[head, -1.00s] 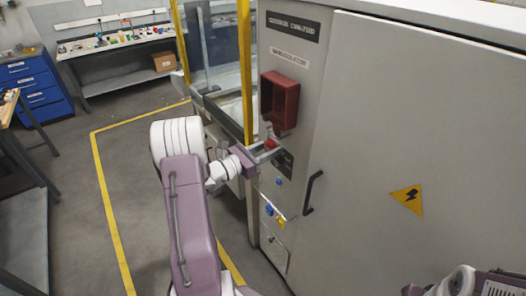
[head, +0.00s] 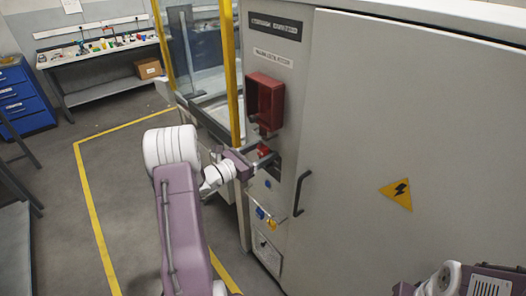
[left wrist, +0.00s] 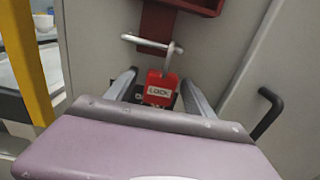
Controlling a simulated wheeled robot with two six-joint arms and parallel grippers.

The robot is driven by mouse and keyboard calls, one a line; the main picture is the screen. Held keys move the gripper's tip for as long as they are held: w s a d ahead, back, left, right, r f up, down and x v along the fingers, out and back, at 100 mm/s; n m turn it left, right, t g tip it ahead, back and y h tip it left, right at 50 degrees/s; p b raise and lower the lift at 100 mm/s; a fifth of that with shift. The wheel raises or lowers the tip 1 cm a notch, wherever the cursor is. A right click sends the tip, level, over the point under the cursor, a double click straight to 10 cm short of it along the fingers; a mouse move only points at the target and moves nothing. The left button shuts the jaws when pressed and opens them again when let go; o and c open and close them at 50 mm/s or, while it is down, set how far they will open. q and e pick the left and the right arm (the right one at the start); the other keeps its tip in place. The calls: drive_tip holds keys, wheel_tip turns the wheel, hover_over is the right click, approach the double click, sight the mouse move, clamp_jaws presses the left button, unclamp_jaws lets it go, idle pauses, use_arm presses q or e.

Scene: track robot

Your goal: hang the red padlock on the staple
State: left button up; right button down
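The red padlock (left wrist: 160,88) with a pale label is upright between my left gripper's fingers in the left wrist view. It also shows as a small red patch in the head view (head: 263,150). Its grey shackle rises to the right end of the pale staple bar (left wrist: 148,42) and overlaps it; I cannot tell whether it passes around the bar. My left gripper (head: 263,153) is at the cabinet face below the red box. Its fingers stand apart on either side of the padlock, with a visible gap at the left finger. My right gripper is not in view.
The red box (head: 265,101) is on the cabinet above the staple. A black door handle (head: 298,193) is to the right, and a yellow post (head: 232,70) to the left. Blue and yellow items (head: 266,218) are below. Open floor lies left.

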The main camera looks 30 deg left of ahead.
use_arm(q)
drive_tip(key=b+v, duration=0.2)
drive_tip(key=v, duration=0.7)
